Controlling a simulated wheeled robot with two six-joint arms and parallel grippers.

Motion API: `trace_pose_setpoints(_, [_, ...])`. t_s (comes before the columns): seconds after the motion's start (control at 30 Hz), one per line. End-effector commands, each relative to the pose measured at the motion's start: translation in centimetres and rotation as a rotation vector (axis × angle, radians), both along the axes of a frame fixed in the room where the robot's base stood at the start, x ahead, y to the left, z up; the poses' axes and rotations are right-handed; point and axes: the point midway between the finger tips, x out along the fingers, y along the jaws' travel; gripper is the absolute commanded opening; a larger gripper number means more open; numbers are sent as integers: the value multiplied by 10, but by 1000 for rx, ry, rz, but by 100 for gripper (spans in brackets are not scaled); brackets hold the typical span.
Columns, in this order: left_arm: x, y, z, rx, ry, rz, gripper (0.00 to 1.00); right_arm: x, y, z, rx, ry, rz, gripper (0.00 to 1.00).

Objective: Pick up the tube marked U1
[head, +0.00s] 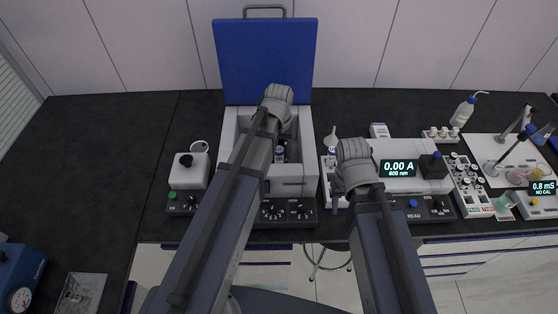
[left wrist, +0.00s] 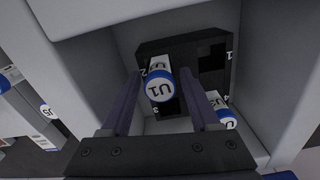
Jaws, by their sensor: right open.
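The tube marked U1 (left wrist: 158,88) has a blue cap with a white top and a white label. In the left wrist view it stands in a dark rotor (left wrist: 185,45) with numbered slots; I cannot tell exactly which slot holds it. My left gripper (left wrist: 160,80) is open, with one finger on each side of the tube and small gaps showing. In the head view its fingers are hidden behind my left arm, over the open centrifuge (head: 307,150). My right gripper (head: 336,198) is open, low beside the centrifuge and partly hidden by my arm.
Another blue-capped tube (left wrist: 227,118) sits near slot 4. The centrifuge's blue lid (head: 265,60) stands upright behind. A photometer reading 0.00 A (head: 398,168) is to the right, with a rack of vials (head: 466,180) beyond. The bench's left part (head: 95,150) is mostly clear.

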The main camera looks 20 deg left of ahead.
Motion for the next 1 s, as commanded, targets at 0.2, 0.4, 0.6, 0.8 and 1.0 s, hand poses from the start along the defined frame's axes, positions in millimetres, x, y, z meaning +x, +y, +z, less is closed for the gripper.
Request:
trace_pose_setpoints(0.2, [0,0,0,0,0,0,36,0,0,0,0,0,0,50])
trace_pose_setpoints(0.4, [0,0,0,0,0,0,14,0,0,0,0,0,0,50])
trace_pose_setpoints(0.6, [0,0,0,0,0,0,0,0,0,0,0,0,0,50])
trace_pose_setpoints(0.8, [0,0,0,0,0,0,0,0,0,0,0,0,0,50])
trace_pose_setpoints(1.0, [0,0,4,0,0,0,0,0,0,4,0,0,0,50])
